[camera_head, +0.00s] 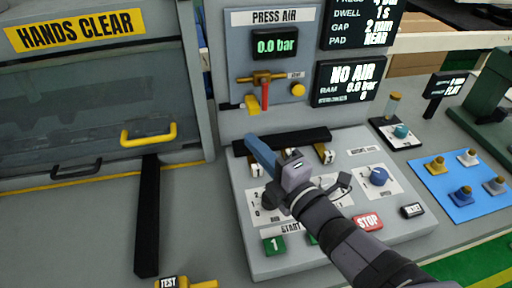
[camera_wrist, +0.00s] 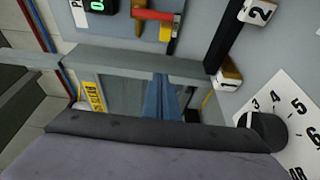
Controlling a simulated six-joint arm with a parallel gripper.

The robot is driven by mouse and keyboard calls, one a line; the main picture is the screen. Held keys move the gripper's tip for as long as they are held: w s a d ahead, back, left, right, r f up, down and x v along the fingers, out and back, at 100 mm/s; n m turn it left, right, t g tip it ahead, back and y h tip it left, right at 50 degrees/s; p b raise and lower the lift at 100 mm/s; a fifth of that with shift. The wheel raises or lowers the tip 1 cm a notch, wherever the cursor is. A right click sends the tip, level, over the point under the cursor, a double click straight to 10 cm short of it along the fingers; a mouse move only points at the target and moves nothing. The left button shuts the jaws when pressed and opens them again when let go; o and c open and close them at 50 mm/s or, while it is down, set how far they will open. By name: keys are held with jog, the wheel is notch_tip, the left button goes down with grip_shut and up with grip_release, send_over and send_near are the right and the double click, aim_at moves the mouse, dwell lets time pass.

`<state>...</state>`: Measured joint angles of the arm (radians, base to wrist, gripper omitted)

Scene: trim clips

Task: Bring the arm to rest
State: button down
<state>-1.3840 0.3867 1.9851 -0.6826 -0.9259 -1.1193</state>
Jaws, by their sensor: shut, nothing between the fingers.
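My gripper (camera_head: 252,141) is a grey arm end with slim blue fingers. The fingers are shut with nothing between them. They point up and left over the left part of the control box, in front of the press air panel (camera_head: 238,82). In the wrist view the shut blue fingers (camera_wrist: 160,90) show at the middle, below the red valve handle (camera_wrist: 152,15). In the head view that red handle (camera_head: 265,97) hangs down from its brass valve, a little above the fingertips. I cannot tell whether the gripper touches anything. My forearm covers part of the control box (camera_head: 290,262).
The air gauge (camera_head: 275,43) reads 0.0 bar and a screen (camera_head: 350,78) reads NO AIR. A red STOP button (camera_head: 368,222) and blue knob (camera_head: 379,176) lie beside my arm. A blue mat (camera_head: 460,200) with several clips is at right. The left bench (camera_head: 70,235) is largely clear.

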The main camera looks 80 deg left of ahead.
dwell(0.4)
